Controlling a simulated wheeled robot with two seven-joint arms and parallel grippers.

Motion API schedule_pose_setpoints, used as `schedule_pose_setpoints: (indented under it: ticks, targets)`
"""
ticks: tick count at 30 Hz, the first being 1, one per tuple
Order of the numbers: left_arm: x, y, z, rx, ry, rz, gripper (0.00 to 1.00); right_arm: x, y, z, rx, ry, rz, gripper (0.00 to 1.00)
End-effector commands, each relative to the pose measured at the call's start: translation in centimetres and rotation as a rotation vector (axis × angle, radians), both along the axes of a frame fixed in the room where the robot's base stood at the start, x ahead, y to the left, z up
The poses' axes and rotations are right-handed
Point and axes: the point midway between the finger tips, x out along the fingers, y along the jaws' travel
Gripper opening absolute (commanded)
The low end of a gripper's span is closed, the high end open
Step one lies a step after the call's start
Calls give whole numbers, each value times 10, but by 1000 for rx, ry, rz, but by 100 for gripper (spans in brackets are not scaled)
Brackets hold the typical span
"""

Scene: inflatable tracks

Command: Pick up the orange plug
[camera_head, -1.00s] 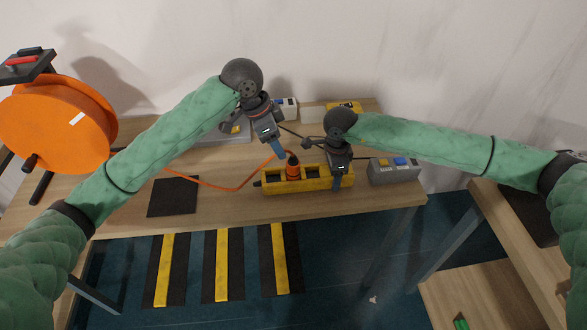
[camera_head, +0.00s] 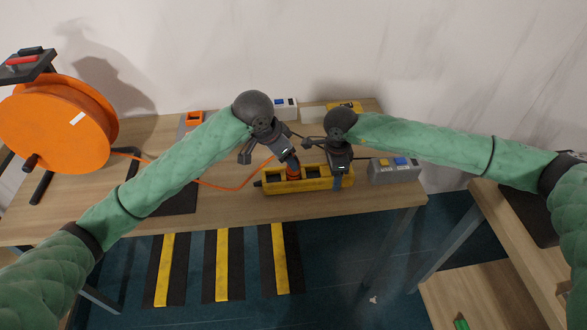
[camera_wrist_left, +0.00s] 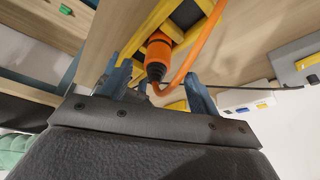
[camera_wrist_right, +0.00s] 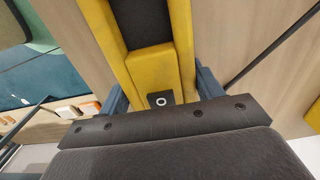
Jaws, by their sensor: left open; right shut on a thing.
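The orange plug (camera_wrist_left: 159,50) stands in a socket of the yellow power strip (camera_head: 315,186), with its orange cable curving off to one side. In the head view the plug (camera_head: 293,172) is partly hidden by my left gripper (camera_head: 291,163). My left gripper is open; in the left wrist view its blue fingers (camera_wrist_left: 158,84) stand on either side of the plug's dark neck and cable. My right gripper (camera_head: 339,176) is shut on the right end of the power strip; in the right wrist view its fingers flank the yellow body (camera_wrist_right: 160,76).
The orange cable reel (camera_head: 55,125) stands at the left of the wooden table (camera_head: 240,208). A grey box with a blue button (camera_head: 395,171) sits right of the strip. A white socket box (camera_head: 286,108) and a yellow item (camera_head: 344,106) are behind. The table's front strip is clear.

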Motion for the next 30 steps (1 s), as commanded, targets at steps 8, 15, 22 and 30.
schedule_pose_setpoints:
  ticks: [8, 15, 22, 30]
  targets:
    - [5, -10, -17, -1, 0, -1, 61, 0, 0, 1, 0, -1, 0, 24]
    - [13, -22, -44, -1, 1, -1, 61, 0, 0, 1, 0, -1, 0, 24]
    - [14, -24, -48, -2, 0, -3, 61, 0, 0, 1, 0, -1, 0, 24]
    - [14, -24, -48, -1, 0, -3, 16, 0, 0, 1, 0, -1, 0, 24]
